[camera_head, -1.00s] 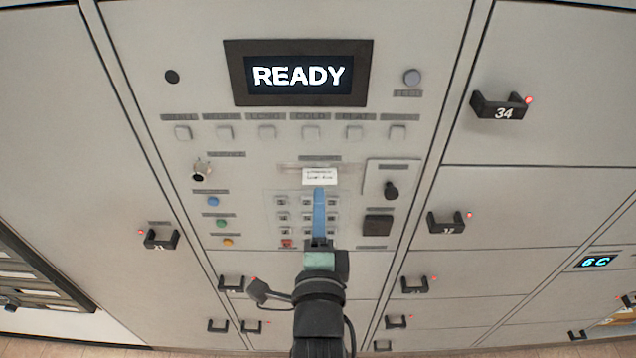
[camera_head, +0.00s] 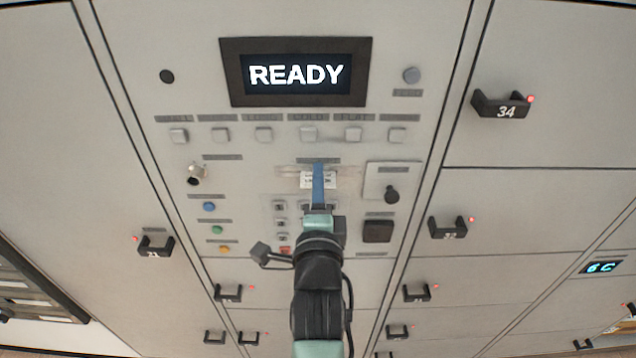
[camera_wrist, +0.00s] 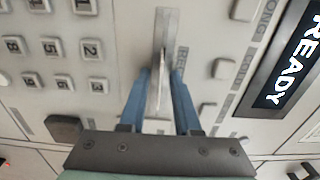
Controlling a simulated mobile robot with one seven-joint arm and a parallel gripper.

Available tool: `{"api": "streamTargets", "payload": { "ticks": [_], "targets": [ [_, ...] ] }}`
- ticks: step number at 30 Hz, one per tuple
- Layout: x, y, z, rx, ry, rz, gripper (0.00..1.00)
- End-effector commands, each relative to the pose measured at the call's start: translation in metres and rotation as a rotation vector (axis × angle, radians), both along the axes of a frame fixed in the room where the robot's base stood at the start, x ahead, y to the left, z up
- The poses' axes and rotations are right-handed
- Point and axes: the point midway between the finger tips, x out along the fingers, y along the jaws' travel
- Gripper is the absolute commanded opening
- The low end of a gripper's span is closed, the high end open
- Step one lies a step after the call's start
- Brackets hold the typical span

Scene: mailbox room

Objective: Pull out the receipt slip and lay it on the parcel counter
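The white receipt slip (camera_head: 331,181) sticks out of a slot in the grey wall panel, below the READY screen. In the wrist view the slip (camera_wrist: 156,92) shows nearly edge-on, standing out from a metal slot plate (camera_wrist: 167,25). My gripper (camera_head: 318,168) is in front of the slip, and its blue fingers cover the slip's middle in the head view. In the wrist view my gripper (camera_wrist: 159,74) has one finger on each side of the slip, with gaps visible, so it looks open. I cannot make out the parcel counter in these frames.
A keypad (camera_wrist: 72,50) lies beside the slot, partly hidden by my arm in the head view. Locker handles (camera_head: 502,105) jut out on both sides.

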Motion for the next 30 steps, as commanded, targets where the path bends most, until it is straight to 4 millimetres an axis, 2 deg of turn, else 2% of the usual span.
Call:
{"api": "streamTargets", "payload": {
  "ticks": [1, 5, 6, 17, 30],
  "targets": [
    [0.000, 0.000, 0.000, 0.000, 0.000, 0.000, 0.26],
    [0.000, 0.000, 0.000, 0.000, 0.000, 0.000, 0.02],
    [0.000, 0.000, 0.000, 0.000, 0.000, 0.000, 0.00],
    [-0.002, 0.000, 0.000, 0.000, 0.001, 0.000, 0.00],
    [-0.028, 0.000, 0.000, 0.000, 0.002, 0.000, 0.00]
  ]
}}
